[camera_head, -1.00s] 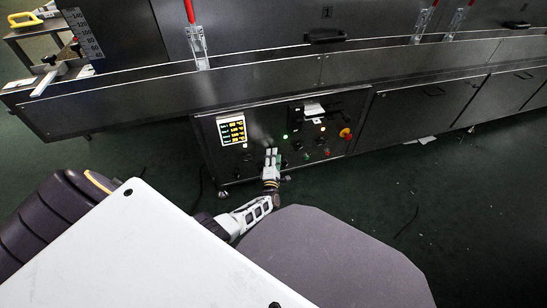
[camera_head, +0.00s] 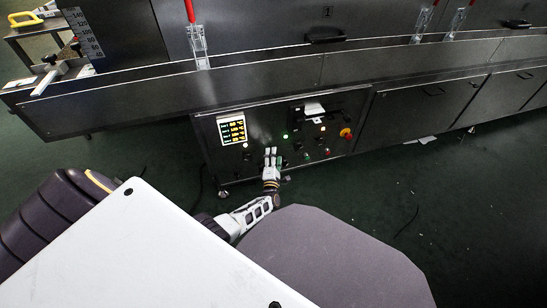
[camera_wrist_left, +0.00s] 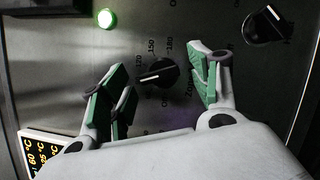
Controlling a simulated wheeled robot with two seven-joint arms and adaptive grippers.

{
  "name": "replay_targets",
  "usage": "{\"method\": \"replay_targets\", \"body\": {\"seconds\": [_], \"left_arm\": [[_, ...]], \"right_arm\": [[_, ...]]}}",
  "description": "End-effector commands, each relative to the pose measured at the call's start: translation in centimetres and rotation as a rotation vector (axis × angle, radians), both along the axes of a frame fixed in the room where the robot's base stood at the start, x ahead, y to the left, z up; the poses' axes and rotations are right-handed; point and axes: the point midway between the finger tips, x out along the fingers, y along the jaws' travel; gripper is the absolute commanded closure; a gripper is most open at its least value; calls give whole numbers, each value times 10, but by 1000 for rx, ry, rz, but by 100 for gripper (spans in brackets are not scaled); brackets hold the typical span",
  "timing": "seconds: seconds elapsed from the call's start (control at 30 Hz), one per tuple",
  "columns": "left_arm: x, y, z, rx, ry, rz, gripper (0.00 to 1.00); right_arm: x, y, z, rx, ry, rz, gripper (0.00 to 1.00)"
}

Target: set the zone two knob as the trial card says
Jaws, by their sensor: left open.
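A black knob (camera_wrist_left: 158,73) with a white pointer line sits on the dark metal panel in the left wrist view. Printed numbers 120, 150 and 180 curve along its upper side. The pointer aims left and slightly down, short of the 120 mark. A label starting "Zon" is partly hidden by a finger, so its zone number cannot be read. My left gripper (camera_wrist_left: 155,76) is open, its green-padded fingers on either side of the knob, with no clear contact. In the head view, my left gripper (camera_head: 271,153) is at the control panel (camera_head: 260,170). My right gripper is out of view.
A lit display (camera_head: 232,130) is at the panel's left. A white paper (camera_head: 314,109), unreadable here, sits above the panel's right part. A red-and-yellow button (camera_head: 346,133) is at the right. Another black knob (camera_wrist_left: 267,25) and a green lamp (camera_wrist_left: 106,18) are near the gripper.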

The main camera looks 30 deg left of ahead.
Motion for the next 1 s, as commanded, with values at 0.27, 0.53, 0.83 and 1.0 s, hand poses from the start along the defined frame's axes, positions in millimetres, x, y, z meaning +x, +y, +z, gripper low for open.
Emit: {"method": "replay_targets", "body": {"seconds": [0.27,0.53,0.83,1.0], "left_arm": [[-12,-7,-2,-1,0,0,38],[-32,-17,-6,0,1,0,38],[-57,-31,-9,-2,1,0,38],[-72,-38,-12,-1,3,0,38]], "right_arm": [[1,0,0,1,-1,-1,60],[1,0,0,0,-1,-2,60],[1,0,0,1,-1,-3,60],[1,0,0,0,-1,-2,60]]}}
